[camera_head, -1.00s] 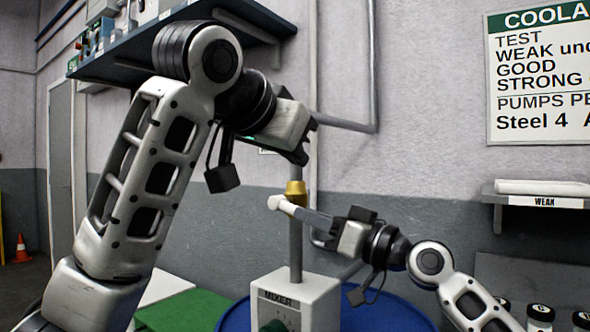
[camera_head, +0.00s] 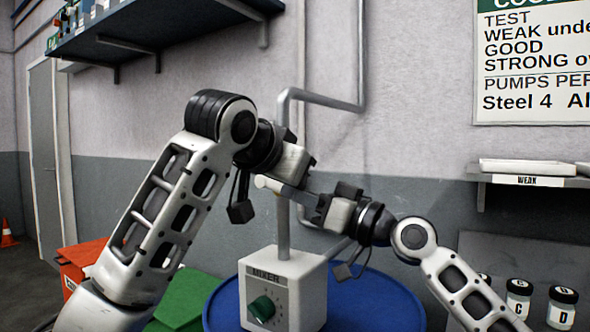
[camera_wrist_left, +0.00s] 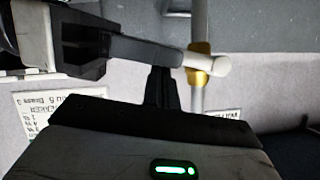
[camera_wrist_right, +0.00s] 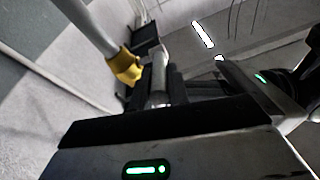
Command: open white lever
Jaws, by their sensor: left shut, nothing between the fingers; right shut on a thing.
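The white lever (camera_head: 268,184) sticks out to the left of the pipe in the head view. Its white end (camera_wrist_left: 216,65) shows beside the brass valve body (camera_wrist_left: 200,57) in the left wrist view. My right gripper (camera_head: 298,197) is shut on the lever; the lever (camera_wrist_right: 160,78) lies between its fingers in the right wrist view, next to the brass valve (camera_wrist_right: 124,68). There the arms hide the brass valve.
The pipe (camera_head: 283,222) rises from the grey mixer box (camera_head: 285,290) with its green knob. A blue drum lid (camera_head: 375,305) lies around the box. A shelf with several jars (camera_head: 518,298) is at right. A wall shelf (camera_head: 150,32) hangs at upper left.

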